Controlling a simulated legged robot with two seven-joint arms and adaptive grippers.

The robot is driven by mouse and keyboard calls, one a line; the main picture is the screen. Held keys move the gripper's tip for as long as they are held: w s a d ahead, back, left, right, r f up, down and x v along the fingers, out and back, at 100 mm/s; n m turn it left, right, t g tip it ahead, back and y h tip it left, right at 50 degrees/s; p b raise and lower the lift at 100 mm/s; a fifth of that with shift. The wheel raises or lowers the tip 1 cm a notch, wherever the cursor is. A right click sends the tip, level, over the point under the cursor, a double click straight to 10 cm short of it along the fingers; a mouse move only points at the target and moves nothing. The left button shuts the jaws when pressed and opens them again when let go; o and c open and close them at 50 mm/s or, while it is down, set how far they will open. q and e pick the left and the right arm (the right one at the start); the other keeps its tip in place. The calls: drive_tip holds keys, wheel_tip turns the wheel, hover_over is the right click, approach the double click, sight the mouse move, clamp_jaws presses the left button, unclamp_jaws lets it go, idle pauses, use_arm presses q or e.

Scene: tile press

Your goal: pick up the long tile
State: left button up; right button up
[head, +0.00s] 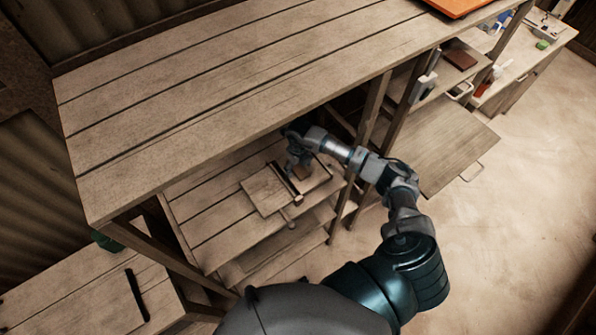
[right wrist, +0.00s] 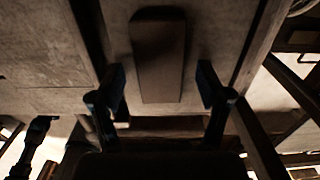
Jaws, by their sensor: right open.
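The long tile (right wrist: 158,58) is a brown rectangular block lying on a wooden surface in the right wrist view. It lies between the two fingers of my right gripper (right wrist: 160,80), with a visible gap on each side. The fingers are spread and hold nothing. In the head view my right gripper (head: 299,163) reaches under the big tabletop, over the wooden press board (head: 265,192) on the lower shelf. A small brown piece, probably the tile (head: 302,173), shows just below it, partly hidden. My left gripper is not in view.
The large plank tabletop (head: 220,95) overhangs the lower shelf (head: 205,215). Wooden posts (head: 372,115) stand close to my right arm. A dark bar (head: 136,295) lies on a bench at lower left. Open floor (head: 520,190) is at right.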

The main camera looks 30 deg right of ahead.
drive_tip(key=shift+a, duration=0.1)
drive_tip(key=c, duration=1.4)
drive_tip(key=shift+r, duration=0.15)
